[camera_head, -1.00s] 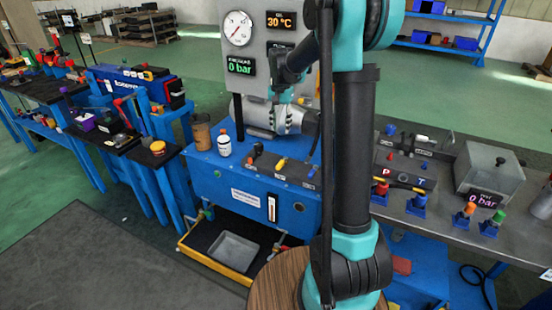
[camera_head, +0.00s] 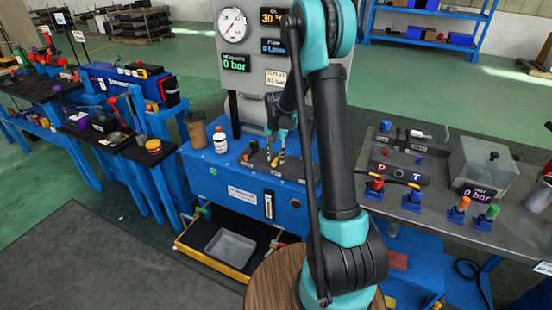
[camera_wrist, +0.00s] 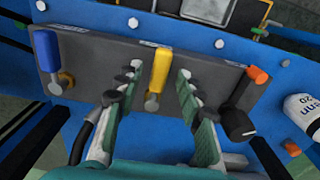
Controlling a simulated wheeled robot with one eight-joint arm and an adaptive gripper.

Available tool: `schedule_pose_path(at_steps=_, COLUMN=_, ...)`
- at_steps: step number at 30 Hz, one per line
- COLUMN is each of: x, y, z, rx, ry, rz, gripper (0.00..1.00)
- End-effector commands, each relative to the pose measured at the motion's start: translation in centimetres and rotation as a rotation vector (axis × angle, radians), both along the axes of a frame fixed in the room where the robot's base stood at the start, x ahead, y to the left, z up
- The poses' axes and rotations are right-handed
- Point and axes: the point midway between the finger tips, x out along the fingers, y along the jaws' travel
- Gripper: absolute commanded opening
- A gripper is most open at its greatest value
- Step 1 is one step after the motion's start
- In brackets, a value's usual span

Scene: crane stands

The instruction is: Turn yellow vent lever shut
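The yellow vent lever (camera_wrist: 159,70) stands out from the dark valve block (camera_wrist: 95,60) in the wrist view. Its handle extends from its pivot toward the top of that picture, roughly parallel to the blue lever (camera_wrist: 47,52). My gripper (camera_wrist: 158,84) is open, with one finger on each side of the yellow lever and a visible gap to both. In the head view my gripper (camera_head: 276,150) is down at the valve block on the blue bench, and the yellow lever is mostly hidden there.
An orange-tipped lever (camera_wrist: 250,90) with a black knob sits to the right on the block. A white bottle (camera_head: 220,141) and a brown jar (camera_head: 196,130) stand left of it on the bench. The gauge panel (camera_head: 240,80) rises behind. A display reads 0 bar.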

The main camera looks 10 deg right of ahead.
Motion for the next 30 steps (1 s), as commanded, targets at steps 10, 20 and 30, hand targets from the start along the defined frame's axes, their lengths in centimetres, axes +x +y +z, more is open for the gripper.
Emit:
schedule_pose_path(at_steps=10, x=-0.04, y=0.00, z=-0.89, rx=0.000, ry=0.000, rz=0.000, gripper=0.38)
schedule_pose_path(at_steps=20, x=-0.03, y=-0.01, z=-0.87, rx=0.000, ry=0.000, rz=0.000, gripper=0.07)
schedule_pose_path(at_steps=30, x=-0.02, y=0.00, z=-0.86, rx=0.000, ry=0.000, rz=0.000, gripper=0.00)
